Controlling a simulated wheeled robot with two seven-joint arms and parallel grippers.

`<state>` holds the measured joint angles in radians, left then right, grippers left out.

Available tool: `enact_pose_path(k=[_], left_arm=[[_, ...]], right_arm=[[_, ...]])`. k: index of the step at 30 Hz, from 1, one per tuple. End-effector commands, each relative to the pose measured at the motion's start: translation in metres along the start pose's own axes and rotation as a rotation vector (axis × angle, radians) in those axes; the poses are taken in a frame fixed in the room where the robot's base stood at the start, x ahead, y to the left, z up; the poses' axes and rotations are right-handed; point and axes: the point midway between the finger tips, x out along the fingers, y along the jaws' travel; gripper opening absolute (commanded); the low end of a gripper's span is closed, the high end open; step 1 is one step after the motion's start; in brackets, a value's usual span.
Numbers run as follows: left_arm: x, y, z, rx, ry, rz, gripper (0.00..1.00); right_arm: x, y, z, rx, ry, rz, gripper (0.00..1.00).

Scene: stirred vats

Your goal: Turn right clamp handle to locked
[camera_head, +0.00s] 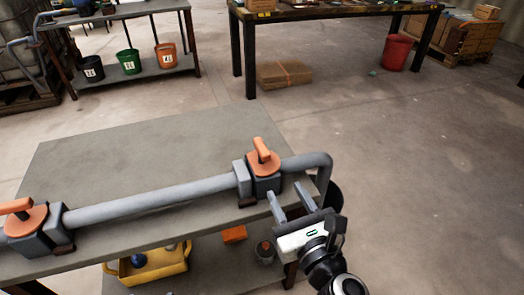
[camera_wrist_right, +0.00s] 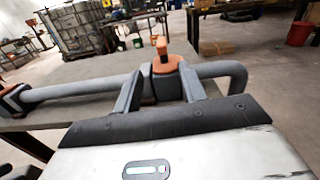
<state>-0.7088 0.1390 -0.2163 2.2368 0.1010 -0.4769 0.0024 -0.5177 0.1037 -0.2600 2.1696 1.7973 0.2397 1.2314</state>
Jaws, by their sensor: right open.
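The right clamp (camera_head: 264,182) is a dark block on the grey pipe, topped by an orange round plate with an upright orange handle (camera_head: 263,151). My right gripper (camera_head: 287,192) is open and empty, just in front of the clamp and apart from the handle. In the right wrist view the clamp (camera_wrist_right: 168,82) and its orange handle (camera_wrist_right: 162,47) show beyond and between the two fingers (camera_wrist_right: 160,90). A second clamp (camera_head: 32,238) with an orange handle (camera_head: 16,206) sits at the left end of the pipe. My left gripper is not in view.
The grey pipe (camera_head: 150,201) runs along the workbench (camera_head: 110,158) and bends down past its right end. A yellow bin (camera_head: 150,268) and an orange block (camera_head: 234,234) lie on the lower shelf. Free floor lies right of the bench.

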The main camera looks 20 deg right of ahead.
Motion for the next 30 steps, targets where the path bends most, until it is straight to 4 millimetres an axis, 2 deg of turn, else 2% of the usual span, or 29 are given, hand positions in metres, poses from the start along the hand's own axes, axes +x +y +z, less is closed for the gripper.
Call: enact_pose_path(k=[5, 8, 21, 25, 30], left_arm=[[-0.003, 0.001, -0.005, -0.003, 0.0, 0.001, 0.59], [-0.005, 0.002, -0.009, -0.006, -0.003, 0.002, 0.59], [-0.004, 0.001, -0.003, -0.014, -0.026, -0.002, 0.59], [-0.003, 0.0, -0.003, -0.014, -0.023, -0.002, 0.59], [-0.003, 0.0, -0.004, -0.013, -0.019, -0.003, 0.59]], right_arm=[[0.014, -0.002, 0.0, 0.071, 0.008, -0.011, 0.41], [0.032, -0.002, 0.003, 0.067, 0.006, -0.01, 0.41], [0.125, -0.002, -0.002, 0.063, 0.007, -0.009, 0.41], [0.144, -0.002, -0.003, 0.063, 0.008, -0.009, 0.41], [0.157, -0.002, -0.003, 0.064, 0.009, -0.008, 0.41]])
